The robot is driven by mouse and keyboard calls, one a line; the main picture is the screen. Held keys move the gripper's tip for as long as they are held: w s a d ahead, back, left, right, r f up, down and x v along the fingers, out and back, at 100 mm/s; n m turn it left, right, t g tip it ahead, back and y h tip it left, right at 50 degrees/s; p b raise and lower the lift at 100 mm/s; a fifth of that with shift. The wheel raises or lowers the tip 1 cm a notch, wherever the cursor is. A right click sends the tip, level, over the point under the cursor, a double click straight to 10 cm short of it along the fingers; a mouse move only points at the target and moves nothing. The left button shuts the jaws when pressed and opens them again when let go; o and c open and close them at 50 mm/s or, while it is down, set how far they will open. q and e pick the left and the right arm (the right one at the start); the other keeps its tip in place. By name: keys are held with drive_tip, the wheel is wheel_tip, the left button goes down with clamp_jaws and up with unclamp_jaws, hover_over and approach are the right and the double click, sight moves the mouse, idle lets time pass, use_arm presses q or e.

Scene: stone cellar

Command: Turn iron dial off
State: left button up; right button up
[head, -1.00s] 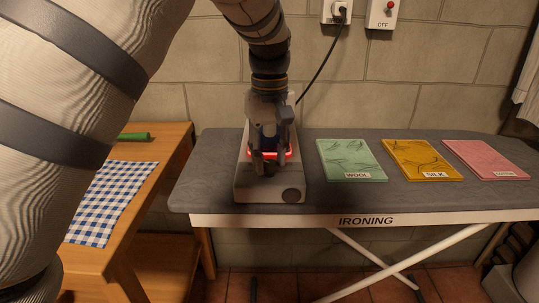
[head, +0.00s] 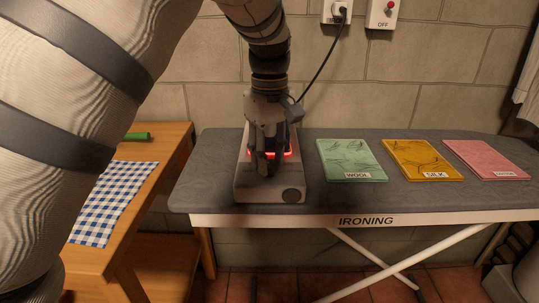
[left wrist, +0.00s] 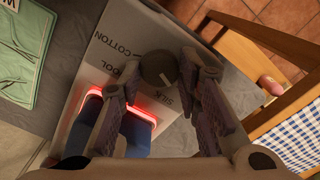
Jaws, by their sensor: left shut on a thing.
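The iron stand (head: 255,188), a pale grey slab, stands on the left part of the ironing board, with a red glowing edge under my gripper. My left gripper (head: 265,165) points down over it. In the left wrist view its fingers (left wrist: 156,76) are shut on the round grey dial (left wrist: 158,68), one on each side. A short light mark shows on the dial's lower right. A dark blue body (left wrist: 138,132) sits within the red glow (left wrist: 140,112). My right gripper is not in view.
Green (head: 352,160), yellow (head: 422,160) and pink (head: 487,160) cloths lie on the ironing board (head: 320,195). A wall socket (head: 338,10) holds a plug and cord. A box marked OFF (head: 382,13) is beside it. A wooden table (head: 152,165) stands left.

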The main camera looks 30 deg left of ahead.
sight(269, 163)
use_arm(q)
drive_tip(key=o, duration=1.1)
drive_tip(key=shift+o, duration=0.2)
wheel_tip(269, 163, up, 12)
